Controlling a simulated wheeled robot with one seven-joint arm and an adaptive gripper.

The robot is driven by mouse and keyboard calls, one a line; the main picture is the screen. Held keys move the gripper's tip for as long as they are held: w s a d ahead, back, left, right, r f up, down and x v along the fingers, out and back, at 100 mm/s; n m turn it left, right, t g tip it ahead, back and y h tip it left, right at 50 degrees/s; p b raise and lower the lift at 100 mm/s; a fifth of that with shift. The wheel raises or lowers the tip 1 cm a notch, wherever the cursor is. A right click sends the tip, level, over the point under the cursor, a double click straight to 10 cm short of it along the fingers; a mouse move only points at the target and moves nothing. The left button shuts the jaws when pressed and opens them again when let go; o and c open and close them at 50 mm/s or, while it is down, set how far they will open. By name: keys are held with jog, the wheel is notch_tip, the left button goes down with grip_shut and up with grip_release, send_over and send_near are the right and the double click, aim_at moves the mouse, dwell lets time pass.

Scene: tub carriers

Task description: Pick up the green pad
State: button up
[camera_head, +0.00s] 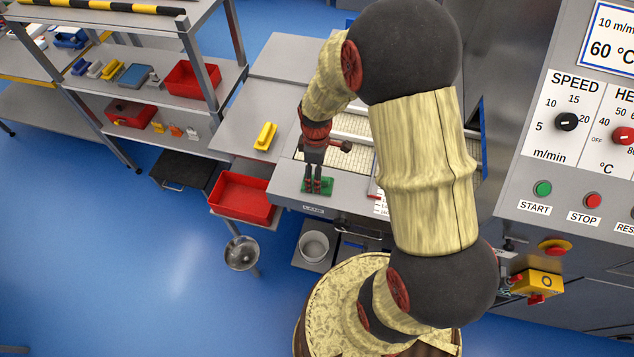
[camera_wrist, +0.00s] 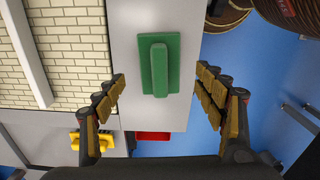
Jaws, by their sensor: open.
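The green pad (camera_head: 325,187) is a flat green plate with a raised bar-shaped handle along its middle. It lies on a grey metal surface at the front of the machine bed. It also shows in the wrist view (camera_wrist: 159,65), near the top centre. My gripper (camera_head: 314,188) points down over the pad in the head view and partly covers it. In the wrist view my gripper (camera_wrist: 165,85) has its fingers spread wide, one on each side of the pad, with nothing between them held. I cannot tell the exact height of the fingertips above the pad.
A yellow handled block (camera_head: 265,136) lies on the grey table to the left. A red tray (camera_head: 243,197) sits lower at the front left. A tiled bed (camera_wrist: 75,50) borders the pad's surface. A control panel (camera_head: 580,130) stands at the right.

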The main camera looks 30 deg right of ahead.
jog(key=shift+d+f, duration=0.1)
jog(key=shift+f, duration=1.8)
jog(key=shift+c, duration=0.8)
jog(key=c, duration=1.1)
jog(key=shift+r, duration=0.1)
